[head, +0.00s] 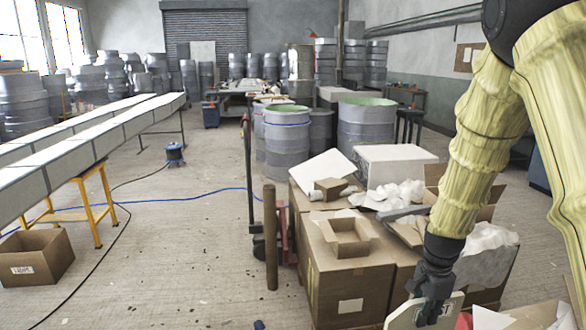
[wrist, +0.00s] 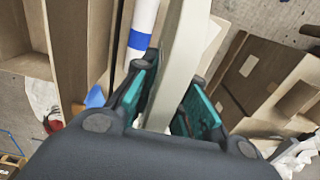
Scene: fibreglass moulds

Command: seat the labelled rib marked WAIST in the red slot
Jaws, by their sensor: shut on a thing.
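My gripper (head: 430,288) is at the lower right of the head view, shut on a pale flat rib (head: 440,312). The rib carries a dark-lettered label, partly covered by the fingers; only letters like "ST" show, and the lower part is cut off by the frame. In the wrist view my gripper (wrist: 172,85) has its teal pads on both sides of the pale rib (wrist: 183,50), seen edge-on. A red patch (head: 463,321) shows beside the rib at the bottom edge; I cannot tell whether it is the red slot.
Cardboard boxes (head: 345,275) stand left of my gripper, with crumpled white wrapping (head: 395,195) behind. A white tube with a blue band (wrist: 141,33) lies close to the fingers in the wrist view. Open floor (head: 190,270) lies to the left, crossed by a blue hose.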

